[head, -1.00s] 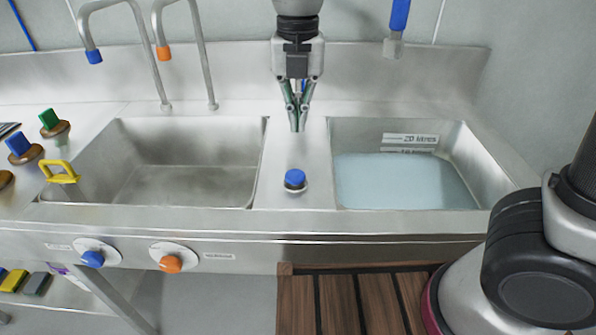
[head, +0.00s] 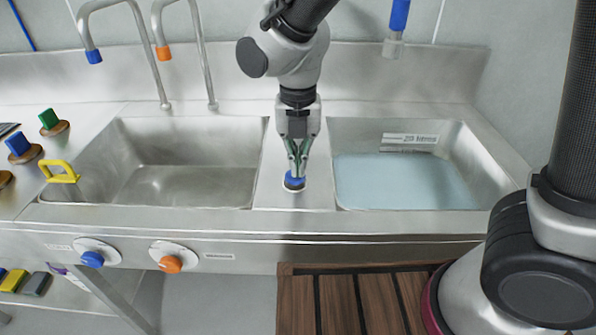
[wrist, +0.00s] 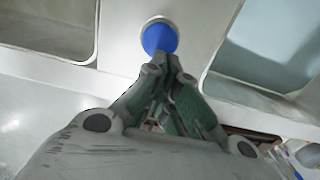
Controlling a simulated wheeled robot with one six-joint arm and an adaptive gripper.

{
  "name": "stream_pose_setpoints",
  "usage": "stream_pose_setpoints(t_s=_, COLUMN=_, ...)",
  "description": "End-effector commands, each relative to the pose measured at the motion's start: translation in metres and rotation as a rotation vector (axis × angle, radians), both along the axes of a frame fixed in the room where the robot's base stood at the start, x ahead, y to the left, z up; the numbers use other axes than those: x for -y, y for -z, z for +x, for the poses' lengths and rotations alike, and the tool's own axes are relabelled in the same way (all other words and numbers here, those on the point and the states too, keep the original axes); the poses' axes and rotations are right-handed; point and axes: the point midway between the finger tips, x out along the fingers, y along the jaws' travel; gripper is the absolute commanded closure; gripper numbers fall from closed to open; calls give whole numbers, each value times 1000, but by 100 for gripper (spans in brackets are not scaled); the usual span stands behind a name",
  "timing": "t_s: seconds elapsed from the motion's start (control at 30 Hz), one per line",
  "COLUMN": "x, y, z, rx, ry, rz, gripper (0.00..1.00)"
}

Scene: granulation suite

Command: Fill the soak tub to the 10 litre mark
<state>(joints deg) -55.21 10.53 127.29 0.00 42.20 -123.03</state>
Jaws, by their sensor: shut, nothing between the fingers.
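The soak tub (head: 484,172) is the right basin of the steel sink and holds pale blue water (head: 400,183). A "20 litres" label (head: 410,138) shows on its back wall above the water; a lower label is barely visible at the waterline and I cannot read it. A blue push button (head: 294,184) sits on the deck between the basins. My gripper (head: 297,174) is shut and empty, pointing down with its fingertips at the button, seemingly touching it. In the wrist view the fingertips (wrist: 165,62) overlap the edge of the blue button (wrist: 159,37).
A blue-topped spout (head: 396,28) hangs above the tub; no stream is visible. The left basin (head: 180,185) looks empty, with blue- and orange-tipped taps (head: 160,52) behind it. Blue (head: 92,259) and orange (head: 170,264) knobs are on the front panel. A yellow handle (head: 61,172) stands at left.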

Motion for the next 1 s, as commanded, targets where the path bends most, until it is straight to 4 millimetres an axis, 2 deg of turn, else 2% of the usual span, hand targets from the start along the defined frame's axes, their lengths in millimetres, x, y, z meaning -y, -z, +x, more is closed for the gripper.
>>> stream_pose_setpoints(t_s=0.1, x=0, y=18, z=0, rx=-1, ry=0, rz=-2, gripper=100)
stream_pose_setpoints(t_s=0.2, x=0, y=27, z=0, rx=-1, ry=0, rz=-2, gripper=100)
stream_pose_setpoints(t_s=0.67, x=0, y=34, z=0, rx=0, ry=0, rz=0, gripper=100)
stream_pose_setpoints(t_s=0.9, x=0, y=57, z=0, rx=-1, ry=0, rz=-2, gripper=100)
stream_pose_setpoints(t_s=1.0, x=1, y=60, z=-1, rx=-3, ry=1, rz=-3, gripper=100)
